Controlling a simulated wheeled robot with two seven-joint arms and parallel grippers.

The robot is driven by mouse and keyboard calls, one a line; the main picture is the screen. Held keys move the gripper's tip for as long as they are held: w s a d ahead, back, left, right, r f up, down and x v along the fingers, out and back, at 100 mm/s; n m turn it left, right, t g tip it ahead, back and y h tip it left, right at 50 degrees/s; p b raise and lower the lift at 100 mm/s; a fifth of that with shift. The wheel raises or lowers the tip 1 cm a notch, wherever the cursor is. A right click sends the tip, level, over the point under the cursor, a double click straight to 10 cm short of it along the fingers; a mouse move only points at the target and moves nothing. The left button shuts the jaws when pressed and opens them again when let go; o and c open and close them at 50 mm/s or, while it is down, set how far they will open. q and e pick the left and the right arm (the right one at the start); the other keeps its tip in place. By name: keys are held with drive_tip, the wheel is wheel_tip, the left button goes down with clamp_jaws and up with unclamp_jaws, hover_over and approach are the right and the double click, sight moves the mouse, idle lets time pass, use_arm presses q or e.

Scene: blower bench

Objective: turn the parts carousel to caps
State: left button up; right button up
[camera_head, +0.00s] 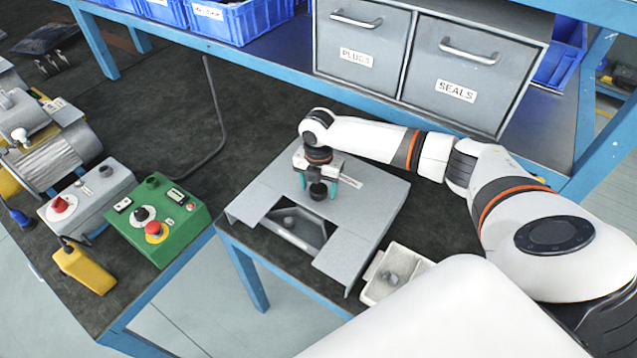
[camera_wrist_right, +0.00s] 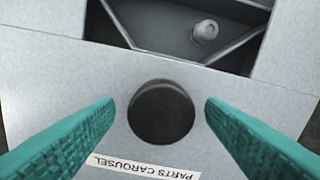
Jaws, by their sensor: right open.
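The parts carousel (camera_head: 375,225) is a grey metal housing at the bench's front edge, with a dark round knob (camera_wrist_right: 162,112) on top. A white label in the wrist view (camera_wrist_right: 145,168) reads PARTS CAROUSEL. My right gripper (camera_head: 318,186) is above the knob, pointing down. Its teal fingers are open, one on each side of the knob, with visible gaps in the wrist view. An opening in the housing shows a compartment with dividers and one small grey part (camera_wrist_right: 206,30); I cannot tell what part it is. My left gripper is not in view.
A green control box (camera_head: 160,220) with a red button, a grey box (camera_head: 85,198) and a yellow pendant (camera_head: 84,270) stand to the left. A small white tray (camera_head: 378,290) sits right of the carousel. PLUGS (camera_head: 358,40) and SEALS (camera_head: 460,75) drawers stand behind.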

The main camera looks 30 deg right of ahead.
drive_tip(key=shift+f, duration=0.15)
drive_tip(key=c, duration=1.4)
